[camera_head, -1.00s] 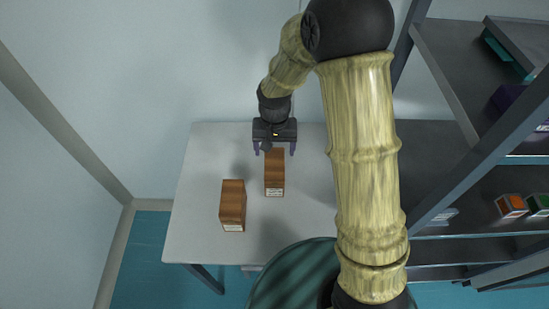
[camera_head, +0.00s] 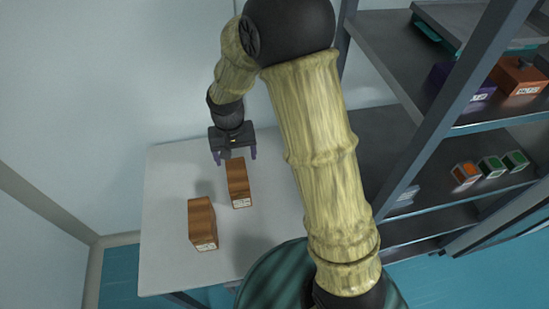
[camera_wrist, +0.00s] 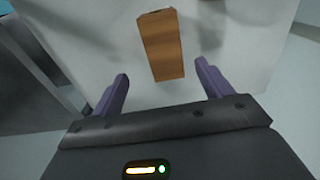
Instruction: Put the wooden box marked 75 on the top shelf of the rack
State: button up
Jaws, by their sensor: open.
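Two wooden boxes stand on the white table. One box (camera_head: 238,182) is just in front of my gripper (camera_head: 234,158), and the other box (camera_head: 202,224) is nearer and to the left. Each has a white label, but the numbers are too small to read, so I cannot tell which is marked 75. My gripper is open and empty, with purple fingers apart. In the wrist view, one wooden box (camera_wrist: 162,45) lies ahead, roughly between the fingers (camera_wrist: 160,85). The rack (camera_head: 400,130) is at the right, and its top shelf (camera_head: 392,45) shows partly.
The rack's upper part holds a purple box (camera_head: 452,82) and a brown box (camera_head: 518,76). Several small orange and green boxes (camera_head: 465,173) sit on a lower shelf. The white table (camera_head: 165,180) is otherwise clear. A rack post stands close right of my arm.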

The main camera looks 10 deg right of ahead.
jog(key=s+d+r+t, duration=0.2)
jog(key=s+d+r, duration=0.5)
jog(key=s+d, duration=0.5)
jog(key=shift+d+t, duration=0.3)
jog(key=shift+d, duration=0.25)
jog(key=shift+o, duration=0.4)
jog(key=shift+r, duration=0.1)
